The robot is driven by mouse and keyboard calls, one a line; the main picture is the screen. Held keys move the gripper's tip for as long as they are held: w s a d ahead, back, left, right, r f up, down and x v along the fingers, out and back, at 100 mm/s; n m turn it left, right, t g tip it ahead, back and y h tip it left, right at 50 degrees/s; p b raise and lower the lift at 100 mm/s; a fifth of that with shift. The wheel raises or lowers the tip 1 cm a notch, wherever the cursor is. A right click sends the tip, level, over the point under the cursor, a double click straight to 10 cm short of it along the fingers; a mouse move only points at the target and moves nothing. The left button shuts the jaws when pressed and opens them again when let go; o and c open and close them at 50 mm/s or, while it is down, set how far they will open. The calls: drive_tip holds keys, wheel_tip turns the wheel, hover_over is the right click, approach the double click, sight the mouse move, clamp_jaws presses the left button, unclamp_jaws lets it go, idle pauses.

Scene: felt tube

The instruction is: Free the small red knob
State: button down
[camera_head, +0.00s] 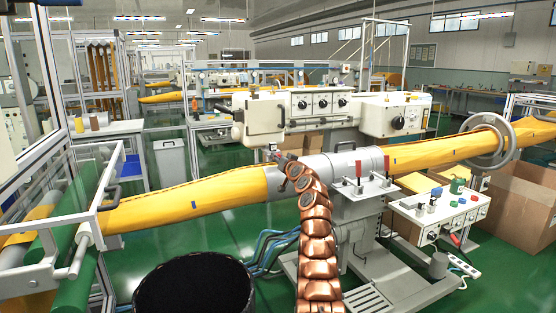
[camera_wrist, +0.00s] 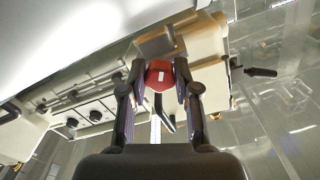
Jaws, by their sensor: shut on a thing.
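The small red knob (camera_wrist: 160,75) has a white mark on its face and sits between my fingertips in the wrist view. My gripper (camera_wrist: 159,68) is shut on it, one dark finger on each side. A dark bent lever (camera_wrist: 167,116) shows just below the knob between the fingers; I cannot tell whether the two are joined. In the head view my gripper (camera_head: 281,160) is at the end of my copper arm, against the grey collar of the machine under the cream control box. The knob cannot be made out there.
A yellow felt tube (camera_head: 190,205) runs across the machine through a grey ring (camera_head: 488,142). A cream control box (camera_head: 290,112) is above. A black bin (camera_head: 195,290) stands in front; cardboard boxes (camera_head: 520,210) are at right.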

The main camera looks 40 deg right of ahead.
drive_tip(key=c, duration=0.8)
unclamp_jaws()
drive_tip(key=shift+c, duration=0.2)
